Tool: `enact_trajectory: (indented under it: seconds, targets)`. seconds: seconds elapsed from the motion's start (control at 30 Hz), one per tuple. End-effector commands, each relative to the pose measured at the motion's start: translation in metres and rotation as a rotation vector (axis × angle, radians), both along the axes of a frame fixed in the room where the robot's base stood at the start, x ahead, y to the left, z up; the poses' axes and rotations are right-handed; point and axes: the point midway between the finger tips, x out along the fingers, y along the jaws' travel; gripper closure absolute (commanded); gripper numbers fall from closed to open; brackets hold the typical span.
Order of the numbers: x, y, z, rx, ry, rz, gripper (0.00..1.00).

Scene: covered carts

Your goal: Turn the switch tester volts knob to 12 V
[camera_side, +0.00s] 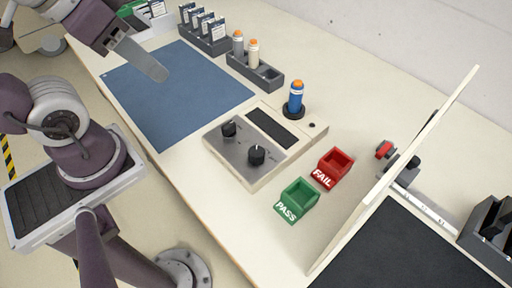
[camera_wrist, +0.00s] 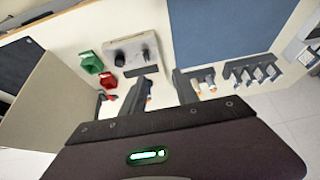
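The switch tester (camera_side: 275,168) is a beige box with a grey panel, two black knobs and a dark strip. One knob (camera_side: 228,129) is at its left and the other (camera_side: 256,154) nearer the front; the labels and pointer settings are too small to read. The tester also shows in the wrist view (camera_wrist: 140,47). My gripper (camera_side: 157,71) hangs above the blue mat, left of the tester and apart from both knobs. In the wrist view, its two dark fingers (camera_wrist: 159,86) are spread with nothing held between them.
A blue bottle (camera_side: 295,100) with an orange cap stands upright at the tester's back. Green PASS (camera_side: 288,208) and red FAIL (camera_side: 325,178) bins sit right of it. A pale upright panel (camera_side: 400,165) stands further right. Racks (camera_side: 262,80) line the back; the blue mat (camera_side: 185,105) is clear.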

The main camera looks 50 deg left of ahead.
Motion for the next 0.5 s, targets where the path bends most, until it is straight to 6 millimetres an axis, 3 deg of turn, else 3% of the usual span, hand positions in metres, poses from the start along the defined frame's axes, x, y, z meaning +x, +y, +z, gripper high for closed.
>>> enact_trajectory:
  seconds: [0.13,0.27,0.4,0.5]
  targets:
    - [0.008,-0.006,0.001,-0.052,0.039,0.012,0.48]
    - [0.045,-0.038,-0.009,-0.207,0.220,0.117,0.48]
    - [0.084,-0.085,-0.049,-0.240,0.415,0.332,0.48]
    - [0.100,-0.112,-0.081,-0.196,0.469,0.465,0.48]
